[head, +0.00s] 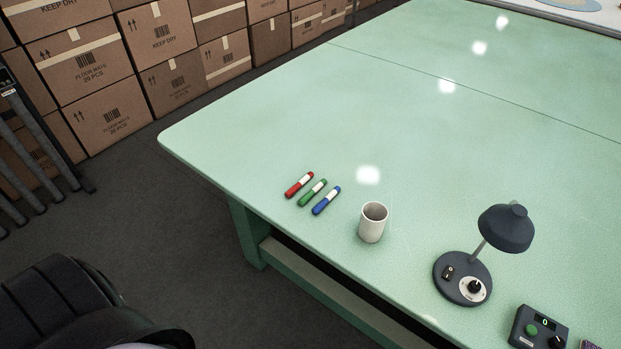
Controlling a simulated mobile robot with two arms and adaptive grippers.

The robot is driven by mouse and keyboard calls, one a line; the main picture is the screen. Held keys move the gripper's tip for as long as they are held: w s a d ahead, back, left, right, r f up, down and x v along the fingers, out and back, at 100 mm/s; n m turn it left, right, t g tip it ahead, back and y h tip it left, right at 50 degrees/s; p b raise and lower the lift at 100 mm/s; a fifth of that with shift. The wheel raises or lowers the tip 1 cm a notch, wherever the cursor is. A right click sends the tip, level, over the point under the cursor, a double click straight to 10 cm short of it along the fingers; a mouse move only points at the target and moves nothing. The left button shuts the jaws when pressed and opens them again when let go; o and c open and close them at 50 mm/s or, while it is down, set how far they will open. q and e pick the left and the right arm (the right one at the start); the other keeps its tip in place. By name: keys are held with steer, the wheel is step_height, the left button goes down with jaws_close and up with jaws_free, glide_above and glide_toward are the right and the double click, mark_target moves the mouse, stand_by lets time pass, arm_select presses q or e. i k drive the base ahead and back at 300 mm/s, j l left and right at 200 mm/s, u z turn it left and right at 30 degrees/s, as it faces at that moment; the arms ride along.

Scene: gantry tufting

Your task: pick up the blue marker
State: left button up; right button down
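A blue marker (326,201) with a white band lies on the pale green table (420,140), near the table's front left edge. It is the rightmost of three markers lying side by side at the same slant. The green marker (312,193) lies just left of it, and the red marker (298,185) lies left of the green one. Small gaps show between them. Neither of my grippers is in the head view. Nothing covers the blue marker.
A white cup (372,222) stands upright just right of the blue marker. A dark desk lamp (462,276) and a control box (538,328) stand farther right. Stacked cardboard boxes (160,45) line the back left. The table beyond the markers is clear.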

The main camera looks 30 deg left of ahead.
mark_target(318, 208)
steer(key=u, duration=0.8)
